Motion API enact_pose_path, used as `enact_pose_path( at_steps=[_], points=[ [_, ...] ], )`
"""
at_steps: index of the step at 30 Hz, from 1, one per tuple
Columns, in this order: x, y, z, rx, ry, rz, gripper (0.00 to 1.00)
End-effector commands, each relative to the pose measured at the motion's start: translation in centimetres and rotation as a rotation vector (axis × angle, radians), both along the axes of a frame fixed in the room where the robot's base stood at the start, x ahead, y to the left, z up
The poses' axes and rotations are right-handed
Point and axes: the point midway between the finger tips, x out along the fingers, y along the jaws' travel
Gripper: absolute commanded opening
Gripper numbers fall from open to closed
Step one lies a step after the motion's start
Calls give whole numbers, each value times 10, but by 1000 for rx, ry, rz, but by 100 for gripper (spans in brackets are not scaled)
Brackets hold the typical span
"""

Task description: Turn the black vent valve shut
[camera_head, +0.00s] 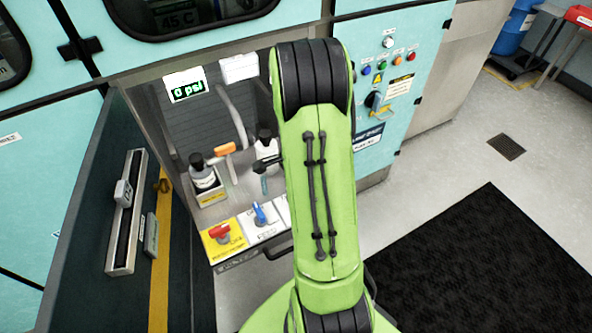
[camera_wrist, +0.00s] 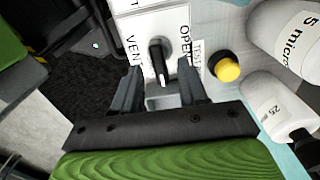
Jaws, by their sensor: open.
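The black vent valve (camera_wrist: 157,58) shows in the wrist view on a white plate (camera_wrist: 124,25) lettered VENT and OPEN. Its dark handle points down the picture, toward my gripper. My gripper (camera_wrist: 160,84) is open, with one finger to the left of the handle and one to the right. I see a gap on each side, and nothing is held. In the head view my green arm covers the valve and the gripper.
A yellow button (camera_wrist: 228,66) and white filter bottles (camera_wrist: 273,100) stand to the right in the wrist view. In the head view, a red valve (camera_head: 219,230) and a blue valve (camera_head: 262,215) sit left of my arm. A display (camera_head: 187,88) reads 0 psi.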

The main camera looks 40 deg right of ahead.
Motion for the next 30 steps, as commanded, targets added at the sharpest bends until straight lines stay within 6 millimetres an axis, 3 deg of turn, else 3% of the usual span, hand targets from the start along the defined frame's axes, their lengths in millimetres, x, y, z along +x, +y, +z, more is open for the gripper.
enact_pose_path(
  at_steps=[1,9,15,30],
  points=[
    [1,-1,19,-4,-5,0,43],
    [1,-1,97,-4,-6,0,43],
    [1,0,135,-2,-4,0,43],
    [0,0,141,0,-1,0,43]
  ],
)
